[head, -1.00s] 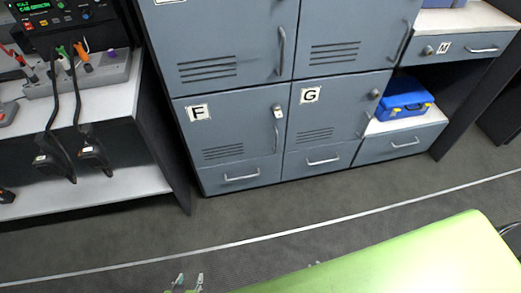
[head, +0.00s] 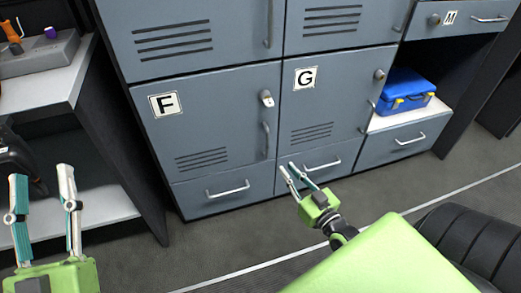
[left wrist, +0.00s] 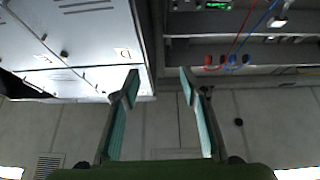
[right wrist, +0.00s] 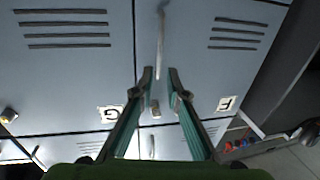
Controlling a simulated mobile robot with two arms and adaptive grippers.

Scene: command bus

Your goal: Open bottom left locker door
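The bottom left locker door (head: 225,130), grey-blue and labelled F, is closed. Its lock (head: 266,98) and vertical handle (head: 267,138) are near its right edge. My right gripper (head: 287,167) is open and empty, in front of the lockers, low and right of the handle in the head view. In the right wrist view the lockers appear upside down; the handle (right wrist: 160,45) and lock (right wrist: 155,108) show around the gap between the fingertips (right wrist: 160,71). Contact is not visible. My left gripper (head: 42,175) is open and empty, at lower left; its fingers also show in the left wrist view (left wrist: 160,72).
Locker G (head: 335,100) is right of F, closed. A drawer (head: 228,191) sits below F. A shelf unit (head: 95,205) stands left of the lockers. A blue case (head: 405,90) rests on a ledge at right. A black seat (head: 470,245) is at lower right. Floor before the lockers is clear.

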